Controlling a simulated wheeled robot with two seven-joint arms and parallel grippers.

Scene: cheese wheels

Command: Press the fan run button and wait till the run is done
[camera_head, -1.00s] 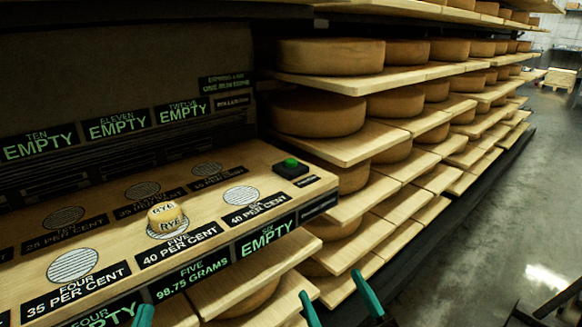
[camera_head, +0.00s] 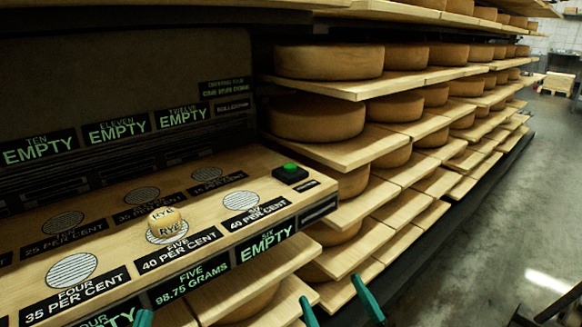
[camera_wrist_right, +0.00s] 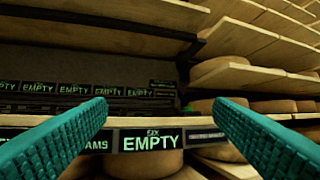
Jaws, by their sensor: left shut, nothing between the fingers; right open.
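The green button (camera_head: 290,167) sits on a small black box at the right end of the wooden panel (camera_head: 107,240). Nothing touches it in the head view. A small block marked RYE (camera_head: 166,222) stands on the round grate marked FIVE, 40 PER CENT, above a 98.75 GRAMS readout. My right gripper (camera_head: 338,300) is open and empty, below and right of the button. Its fingers frame the SIX EMPTY label in the wrist view (camera_wrist_right: 161,105). My left gripper (camera_head: 144,318) is shut; only a tip shows at the bottom edge.
Shelves (camera_head: 345,148) with several cheese wheels (camera_head: 317,118) run back along the right of the panel. The floor (camera_head: 500,220) at the right is open. A small sign (camera_head: 225,87) on the panel's back wall has text too blurred to read fully.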

